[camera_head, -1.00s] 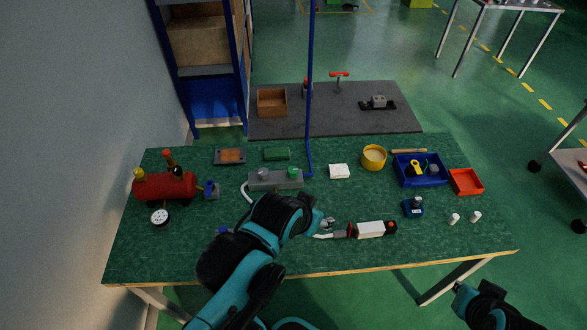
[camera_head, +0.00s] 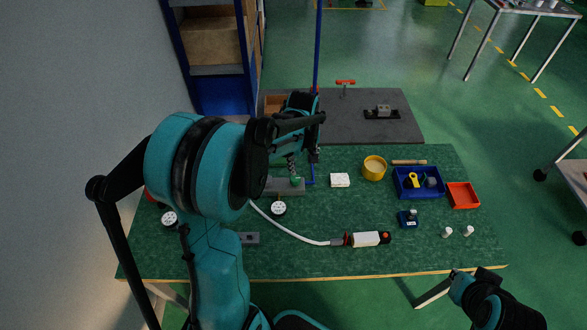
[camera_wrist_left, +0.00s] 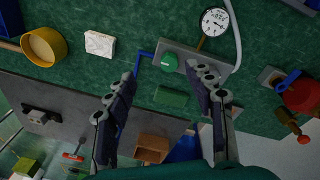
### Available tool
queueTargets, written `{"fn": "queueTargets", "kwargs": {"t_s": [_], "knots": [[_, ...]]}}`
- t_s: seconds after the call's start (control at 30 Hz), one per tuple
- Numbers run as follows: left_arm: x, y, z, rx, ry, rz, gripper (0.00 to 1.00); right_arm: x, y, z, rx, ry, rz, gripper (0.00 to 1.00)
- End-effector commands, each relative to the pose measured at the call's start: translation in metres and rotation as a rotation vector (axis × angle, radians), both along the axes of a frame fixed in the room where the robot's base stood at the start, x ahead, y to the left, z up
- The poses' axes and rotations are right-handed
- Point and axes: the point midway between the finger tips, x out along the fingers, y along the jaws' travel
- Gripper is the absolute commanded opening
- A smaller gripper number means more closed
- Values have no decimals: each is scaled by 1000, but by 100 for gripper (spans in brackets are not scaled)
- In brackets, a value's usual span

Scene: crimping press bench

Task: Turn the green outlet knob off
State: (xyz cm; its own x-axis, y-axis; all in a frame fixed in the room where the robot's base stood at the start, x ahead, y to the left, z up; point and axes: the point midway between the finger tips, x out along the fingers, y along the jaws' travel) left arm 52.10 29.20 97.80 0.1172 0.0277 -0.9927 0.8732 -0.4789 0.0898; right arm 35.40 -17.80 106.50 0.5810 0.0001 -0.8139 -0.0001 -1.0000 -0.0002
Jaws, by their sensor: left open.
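The green outlet knob (camera_head: 296,181) sits on a grey block (camera_head: 275,187) on the green bench. In the left wrist view the knob (camera_wrist_left: 169,62) shows between the fingertips of my left gripper (camera_wrist_left: 160,72), nearer the right-hand one. That gripper (camera_head: 303,165) is open and points down over the knob; I cannot tell whether it touches it. The rest of the block's top is partly hidden by my arm and finger. A white dial gauge (camera_head: 278,208) is beside the block. My right gripper (camera_head: 452,286) is low at the right, away from the bench.
A white hose leads to a white-and-red tool (camera_head: 366,239) at the front. A white cloth-like block (camera_head: 340,180), yellow cup (camera_head: 374,168), blue bin (camera_head: 418,190) and orange tray (camera_head: 463,196) stand to the right. A green block (camera_wrist_left: 170,97) lies behind the knob.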

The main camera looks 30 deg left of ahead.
Motion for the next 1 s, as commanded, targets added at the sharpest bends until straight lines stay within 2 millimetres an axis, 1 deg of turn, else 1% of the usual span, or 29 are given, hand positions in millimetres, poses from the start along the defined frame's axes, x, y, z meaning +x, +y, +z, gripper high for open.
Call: {"fn": "queueTargets", "kwargs": {"t_s": [0.03,0.1,0.2,0.3,0.47,0.7,0.8,0.9,1.0], "knots": [[9,10,-7,-11,27,60,54,0,0,9,0,0,0,0],[16,20,-20,-24,59,135,54,0,0,14,0,0,0,0],[21,30,-35,-36,91,211,54,0,0,18,0,0,0,0],[23,35,-44,-41,110,252,54,0,0,19,0,0,0,0],[24,36,-61,-43,116,266,54,0,0,15,0,0,0,0],[24,36,-101,-43,115,264,54,0,0,3,0,0,0,0],[24,36,-114,-43,114,263,54,0,0,-1,0,0,0,0],[24,36,-122,-42,114,263,54,0,0,-2,0,0,0,0],[24,36,-125,-42,114,263,54,0,0,-3,0,0,0,0]]}}
